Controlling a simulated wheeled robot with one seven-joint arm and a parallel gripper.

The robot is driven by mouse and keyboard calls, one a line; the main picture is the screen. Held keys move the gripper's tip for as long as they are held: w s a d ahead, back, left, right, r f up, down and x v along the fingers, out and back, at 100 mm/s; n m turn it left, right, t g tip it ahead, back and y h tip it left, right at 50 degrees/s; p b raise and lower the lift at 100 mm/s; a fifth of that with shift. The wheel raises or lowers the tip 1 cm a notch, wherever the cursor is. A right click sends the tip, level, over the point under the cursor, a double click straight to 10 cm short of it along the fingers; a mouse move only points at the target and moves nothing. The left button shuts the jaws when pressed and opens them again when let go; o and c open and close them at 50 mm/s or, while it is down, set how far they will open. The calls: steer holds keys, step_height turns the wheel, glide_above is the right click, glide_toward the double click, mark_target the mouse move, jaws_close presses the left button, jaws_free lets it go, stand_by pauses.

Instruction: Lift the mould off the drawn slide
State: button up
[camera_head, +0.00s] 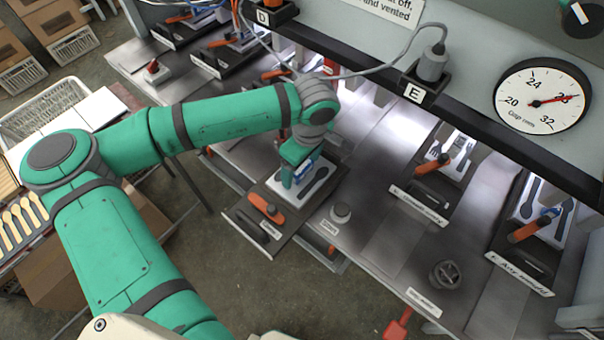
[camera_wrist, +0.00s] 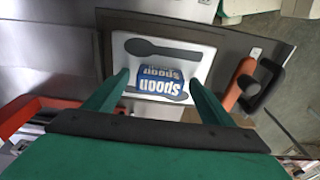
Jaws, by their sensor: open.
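The drawn slide (camera_head: 240,213) is a dark plate pulled out from the bench, and it also shows in the wrist view (camera_wrist: 232,50). On it lies the mould (camera_head: 319,190), a pale block with dark spoon-shaped hollows, also in the wrist view (camera_wrist: 205,52). A blue block lettered "spoon" (camera_wrist: 160,76) stands on the mould. My gripper (camera_head: 298,176) is over the mould. In the wrist view my gripper's green fingers (camera_wrist: 159,80) are open, one on each side of the blue block, with gaps visible. Their exact height against it is hard to tell.
An orange-handled clamp (camera_head: 266,207) and a black pull handle (camera_head: 270,230) are at the slide's front. A round knob (camera_head: 340,212) stands on the bench to the right. Bay E (camera_head: 414,94) has another mould (camera_head: 452,155). A dial (camera_head: 543,97) hangs above.

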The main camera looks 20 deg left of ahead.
steer(key=shift+f, duration=0.15)
steer(key=c, duration=1.9)
